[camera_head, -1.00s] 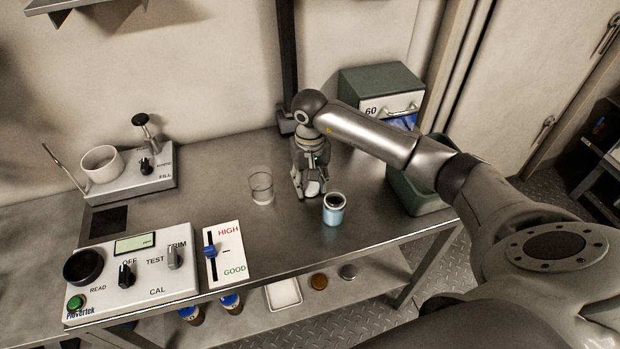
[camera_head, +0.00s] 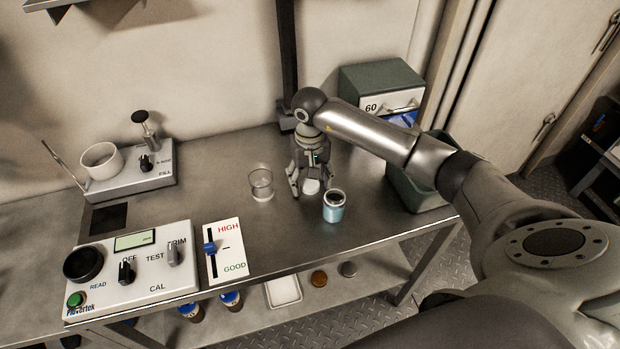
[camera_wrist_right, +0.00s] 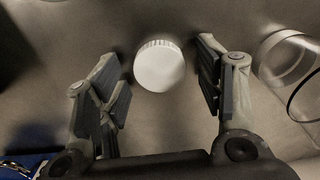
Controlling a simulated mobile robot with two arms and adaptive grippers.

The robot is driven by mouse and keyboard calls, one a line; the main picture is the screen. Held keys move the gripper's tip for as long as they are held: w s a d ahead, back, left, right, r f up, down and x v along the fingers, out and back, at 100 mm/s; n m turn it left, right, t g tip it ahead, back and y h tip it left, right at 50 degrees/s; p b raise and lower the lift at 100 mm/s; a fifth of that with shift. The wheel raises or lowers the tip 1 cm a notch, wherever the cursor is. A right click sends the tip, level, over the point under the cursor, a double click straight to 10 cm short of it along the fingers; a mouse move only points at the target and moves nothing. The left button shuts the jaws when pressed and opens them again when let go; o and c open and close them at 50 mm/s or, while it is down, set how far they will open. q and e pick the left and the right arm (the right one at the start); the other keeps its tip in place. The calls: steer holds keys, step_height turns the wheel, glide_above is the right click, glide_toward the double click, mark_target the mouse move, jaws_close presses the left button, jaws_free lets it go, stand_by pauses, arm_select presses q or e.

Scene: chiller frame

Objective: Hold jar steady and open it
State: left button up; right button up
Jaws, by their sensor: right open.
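A light blue jar (camera_head: 334,208) stands upright near the front edge of the metal table. Its top shows a pale rim around a dark inside, with no lid on it. A round white lid (camera_head: 311,187) is just behind the jar, low at the tabletop; it also shows in the right wrist view (camera_wrist_right: 160,66). My right gripper (camera_head: 309,190) is open and points down, with a finger on each side of the lid. In the wrist view gaps show between both fingers and the lid. My left gripper is not in view.
A clear glass (camera_head: 261,184) stands left of my right gripper. A green bin (camera_head: 414,190) is at the table's right end, a box marked 60 (camera_head: 381,88) behind. A meter panel (camera_head: 135,268) and a filling device (camera_head: 130,174) occupy the left. The table's front edge is close to the jar.

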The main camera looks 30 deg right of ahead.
mark_target(310, 184)
steer(key=shift+r, duration=0.5)
step_height(310, 184, up, 11)
steer(key=b, duration=0.2)
